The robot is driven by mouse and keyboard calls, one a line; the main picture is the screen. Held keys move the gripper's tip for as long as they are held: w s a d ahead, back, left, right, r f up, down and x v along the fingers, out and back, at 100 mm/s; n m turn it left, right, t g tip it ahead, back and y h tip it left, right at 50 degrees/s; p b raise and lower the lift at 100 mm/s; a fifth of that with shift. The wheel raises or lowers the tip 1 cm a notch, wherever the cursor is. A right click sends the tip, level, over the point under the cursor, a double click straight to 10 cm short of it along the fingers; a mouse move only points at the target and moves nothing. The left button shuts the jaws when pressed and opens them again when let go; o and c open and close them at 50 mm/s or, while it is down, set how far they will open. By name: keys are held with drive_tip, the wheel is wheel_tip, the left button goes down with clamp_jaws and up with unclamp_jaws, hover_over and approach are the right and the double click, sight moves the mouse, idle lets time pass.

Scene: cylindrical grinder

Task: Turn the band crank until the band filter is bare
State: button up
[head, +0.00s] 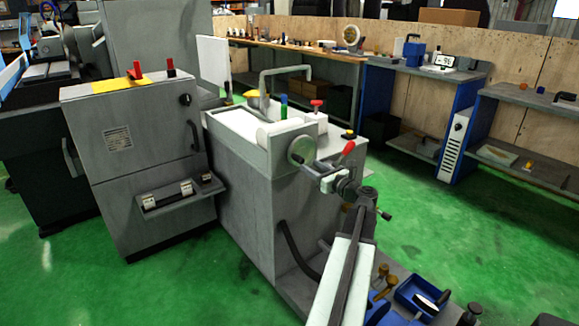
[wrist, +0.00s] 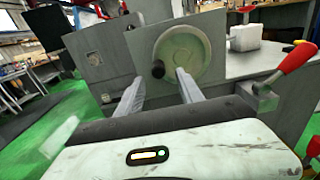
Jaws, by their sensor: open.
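The band crank (head: 301,150) is a round grey disc on the end face of the grey filter tank (head: 250,175). In the wrist view the crank disc (wrist: 185,55) is large and carries a black knob (wrist: 158,69) at its lower left. My gripper (wrist: 160,77) is open, with one finger on each side below the knob; I cannot tell whether either touches it. In the head view my gripper (head: 322,172) is just below and right of the crank. A pale white surface, seemingly the band filter (head: 240,123), shows on top of the tank.
A red-handled lever (head: 348,149) sits right of the crank, and also shows in the wrist view (wrist: 290,58). A grey cabinet (head: 135,150) with a small shelf (head: 180,196) stands left. Workbenches (head: 425,70) line the back. Green floor is clear at right.

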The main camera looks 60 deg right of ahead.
sight(303, 161)
drive_tip(key=shift+d+r, duration=0.1)
drive_tip(key=shift+r, duration=0.05)
drive_tip(key=x, duration=0.7)
drive_tip(key=shift+w, duration=0.45)
clamp_jaws()
